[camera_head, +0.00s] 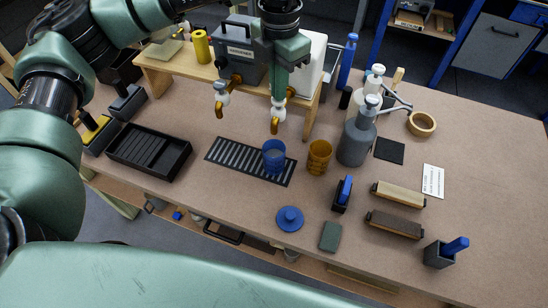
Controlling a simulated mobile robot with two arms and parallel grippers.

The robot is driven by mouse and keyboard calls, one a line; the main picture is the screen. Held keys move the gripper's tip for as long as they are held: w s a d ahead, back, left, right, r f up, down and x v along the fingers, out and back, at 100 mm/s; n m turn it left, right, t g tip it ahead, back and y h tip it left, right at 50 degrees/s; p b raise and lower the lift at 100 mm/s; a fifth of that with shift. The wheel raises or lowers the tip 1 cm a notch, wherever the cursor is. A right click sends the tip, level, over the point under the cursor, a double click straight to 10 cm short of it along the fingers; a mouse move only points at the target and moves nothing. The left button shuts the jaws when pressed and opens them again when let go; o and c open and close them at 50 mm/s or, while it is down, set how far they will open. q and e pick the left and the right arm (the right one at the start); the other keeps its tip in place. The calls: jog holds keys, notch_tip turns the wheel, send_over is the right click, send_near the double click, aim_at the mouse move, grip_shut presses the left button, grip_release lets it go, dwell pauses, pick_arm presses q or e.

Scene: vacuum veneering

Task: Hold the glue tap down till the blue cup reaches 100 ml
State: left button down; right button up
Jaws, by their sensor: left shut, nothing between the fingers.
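The blue cup (274,160) stands upright on the black slotted drip grate (222,153). It is translucent, but its markings and fill level are too small to tell. A tap with a brass-coloured spout (275,126) hangs above the cup. My left gripper (279,97) points down at the top of this tap and is shut with nothing between its fingers. It partly hides the tap, so I cannot tell whether the lever is pressed. No stream from the spout can be made out. My right gripper is not in view.
A second tap (220,108) is to the left, below the grey dispenser (240,50) on a wooden stand. An amber cup (319,154) stands right of the blue cup. Grey pump bottle (356,142), black tray (150,150) and blue lid (290,218) surround the grate.

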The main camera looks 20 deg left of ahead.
pick_arm(q)
notch_tip(320, 180, up, 7)
jog(key=p, duration=0.3)
dwell(1.2)
